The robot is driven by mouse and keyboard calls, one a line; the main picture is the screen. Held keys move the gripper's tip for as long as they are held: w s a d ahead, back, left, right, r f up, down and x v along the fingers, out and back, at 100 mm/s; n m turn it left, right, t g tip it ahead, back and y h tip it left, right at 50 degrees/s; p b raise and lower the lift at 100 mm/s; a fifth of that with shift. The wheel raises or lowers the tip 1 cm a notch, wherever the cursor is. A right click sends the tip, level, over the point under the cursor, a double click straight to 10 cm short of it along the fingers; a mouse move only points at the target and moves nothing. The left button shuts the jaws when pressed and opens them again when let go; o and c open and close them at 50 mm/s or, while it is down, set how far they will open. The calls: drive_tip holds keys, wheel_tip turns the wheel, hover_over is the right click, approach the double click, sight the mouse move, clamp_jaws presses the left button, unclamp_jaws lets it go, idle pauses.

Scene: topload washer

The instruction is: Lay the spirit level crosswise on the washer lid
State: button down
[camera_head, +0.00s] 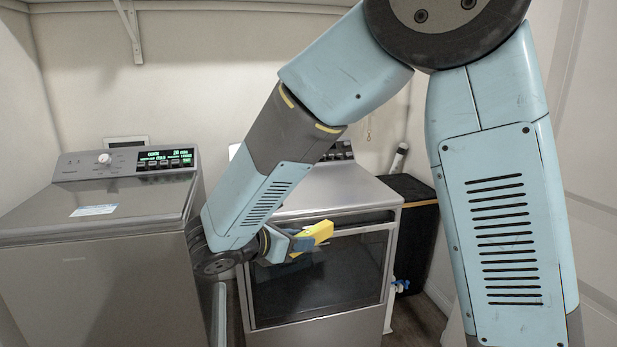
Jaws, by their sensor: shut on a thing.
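The washer (100,270) stands at the left, its grey lid (150,205) closed below the lit control panel. A pale label or sheet (93,210) lies flat on the lid. My gripper (303,240) is right of the washer, in front of the neighbouring appliance, and shut on a yellow thing, which looks like the spirit level (319,232). Only a short yellow part shows, pointing right and slightly up; the rest is hidden by my gripper. It is apart from the lid.
A front-windowed appliance (345,192) stands right of the washer, behind my arm. A dark cabinet (409,190) stands further right. A shelf bracket (132,30) hangs above the washer. The lid is clear apart from the label.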

sight(318, 225)
drive_tip(key=shift+n+t+y, duration=0.4)
drive_tip(key=shift+n+y, duration=0.2)
drive_tip(key=w+d, duration=0.1)
drive_tip(key=w, duration=0.2)
drive_tip(key=w+d+f, duration=0.1)
drive_tip(key=w+d, duration=0.1)
drive_tip(key=w, duration=0.1)
drive_tip(key=w+d+f, duration=0.1)
drive_tip(key=w, duration=0.2)
drive_tip(key=shift+w+d, duration=0.3)
drive_tip(key=shift+d, duration=0.05)
drive_tip(key=w+d+f+n+y, duration=0.1)
drive_tip(key=w+d+f, duration=0.2)
drive_tip(key=w+d, duration=0.2)
drive_tip(key=w+d+f+n+t+y, duration=0.1)
drive_tip(key=w+d+f, duration=0.3)
drive_tip(key=d, duration=0.5)
drive_tip(key=w+d+f+n+t+y, duration=0.1)
drive_tip(key=w+d+f+n+y, duration=0.1)
drive_tip(key=w+d, duration=0.4)
drive_tip(key=shift+w+d+f, duration=0.2)
drive_tip(key=shift+d+f, duration=0.3)
drive_tip(key=shift+f, duration=0.35)
